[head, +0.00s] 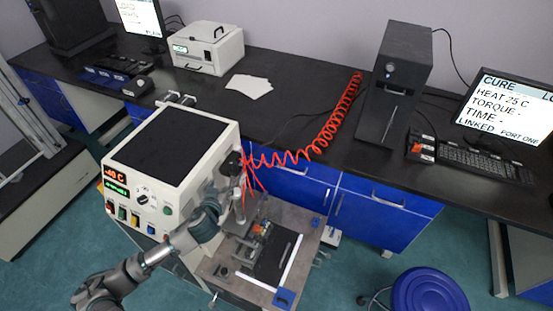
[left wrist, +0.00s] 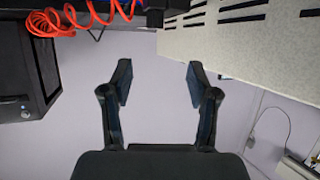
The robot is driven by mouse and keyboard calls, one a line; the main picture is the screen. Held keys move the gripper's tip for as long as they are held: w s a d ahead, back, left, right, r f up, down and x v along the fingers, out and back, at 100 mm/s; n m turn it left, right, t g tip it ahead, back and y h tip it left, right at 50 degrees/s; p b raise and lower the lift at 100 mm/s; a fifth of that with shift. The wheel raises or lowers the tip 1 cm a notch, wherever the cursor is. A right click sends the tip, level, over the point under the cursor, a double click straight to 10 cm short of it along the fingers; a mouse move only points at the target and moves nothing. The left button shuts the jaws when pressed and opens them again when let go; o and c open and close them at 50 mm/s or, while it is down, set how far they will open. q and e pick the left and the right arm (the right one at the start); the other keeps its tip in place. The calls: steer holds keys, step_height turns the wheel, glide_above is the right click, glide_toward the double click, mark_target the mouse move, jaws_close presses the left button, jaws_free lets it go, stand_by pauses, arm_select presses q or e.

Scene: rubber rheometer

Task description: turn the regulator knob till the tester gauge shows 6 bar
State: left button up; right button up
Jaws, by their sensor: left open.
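The tester, a cream box with a black top (head: 170,145), stands left of centre in the head view. Its front has a red and a green display, buttons and a dial; their readings are too small to trust. My left gripper (head: 233,164) is a small dark shape by the tester's right side, near the end of the red coiled hose. In the left wrist view the gripper (left wrist: 158,78) is open, with nothing between its fingers. The regulator knob and the pressure gauge cannot be made out clearly. My right gripper is not in view.
The red coiled hose (head: 325,135) runs from the tester's side to the black bench. A black tower (head: 400,65), a screen (head: 508,105) and a keyboard (head: 485,162) stand on the bench at right. A blue stool (head: 428,292) is at lower right. A vented cream side (left wrist: 240,35) is close to the gripper.

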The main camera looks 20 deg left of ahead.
arm_select(q)
steer(key=b, duration=0.1)
glide_toward(233, 165)
steer(key=shift+w+d+f, duration=0.1)
steer(key=shift+w+d, duration=0.1)
steer(key=x, duration=0.3)
steer(key=b+x, duration=0.1)
steer(key=x, duration=0.6)
steer(key=shift+a+f+b, duration=0.1)
steer(key=shift+a+b, duration=0.3)
steer(key=shift+w+d, duration=0.25)
steer(key=shift+w, duration=0.15)
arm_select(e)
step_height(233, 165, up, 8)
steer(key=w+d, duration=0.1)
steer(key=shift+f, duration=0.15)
arm_select(q)
steer(key=shift+a+f, duration=0.1)
steer(key=shift+a, duration=0.3)
jaws_close()
steer(key=shift+d, duration=0.1)
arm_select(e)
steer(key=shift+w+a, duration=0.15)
